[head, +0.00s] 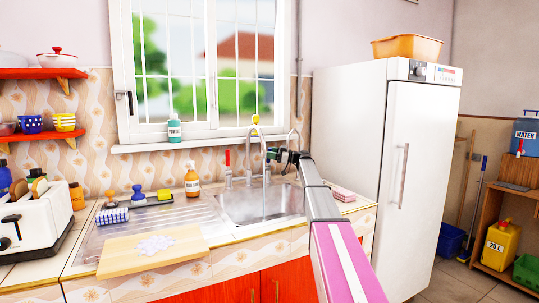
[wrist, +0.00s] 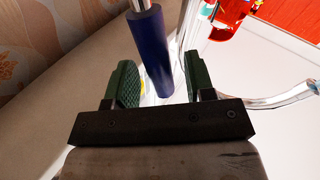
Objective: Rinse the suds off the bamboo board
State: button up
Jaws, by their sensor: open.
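The bamboo board (head: 132,262) lies at the front left of the steel drainboard, its front edge over the counter edge. A patch of white suds (head: 156,244) sits on it. My gripper (head: 277,155) is at the tap behind the sink (head: 240,207), well right of the board. In the wrist view its green fingers (wrist: 160,84) are open on either side of a dark blue cylindrical handle (wrist: 150,45), with gaps visible. A curved metal spout (head: 262,140) stands beside my gripper. A pale vertical streak runs below it; whether this is water I cannot tell.
A red-topped tap (head: 228,160) stands left of the spout. An orange-brown bottle (head: 192,180), a yellow sponge (head: 165,195) and brushes are behind the board. A toaster (head: 35,222) is at the left. A pink sponge (head: 343,194) lies right of the sink.

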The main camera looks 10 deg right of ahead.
jog(key=v, duration=1)
